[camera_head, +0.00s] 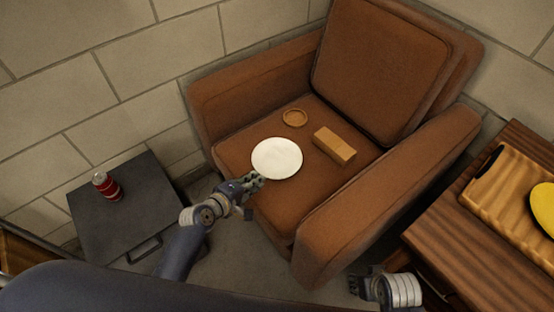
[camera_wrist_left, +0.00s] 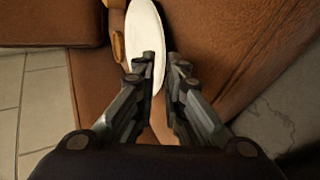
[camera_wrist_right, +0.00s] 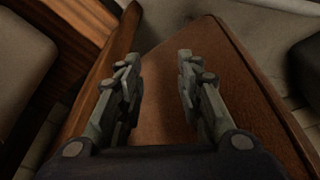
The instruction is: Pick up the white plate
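The white plate (camera_head: 277,158) lies on the seat of the brown armchair (camera_head: 274,210). My left gripper (camera_head: 256,180) is at the plate's near left edge. In the left wrist view the plate (camera_wrist_left: 143,32) runs up from between the fingers, and the left fingertip overlaps it. The left gripper (camera_wrist_left: 164,62) is partly open with a gap between the fingertips. I cannot tell whether a finger touches the plate. My right gripper (camera_head: 364,284) is low at the bottom right, away from the plate. The right wrist view shows the right gripper (camera_wrist_right: 158,62) open and empty.
A small round brown dish (camera_head: 295,118) and a tan block (camera_head: 334,146) lie behind and right of the plate. The chair's armrests rise on both sides.

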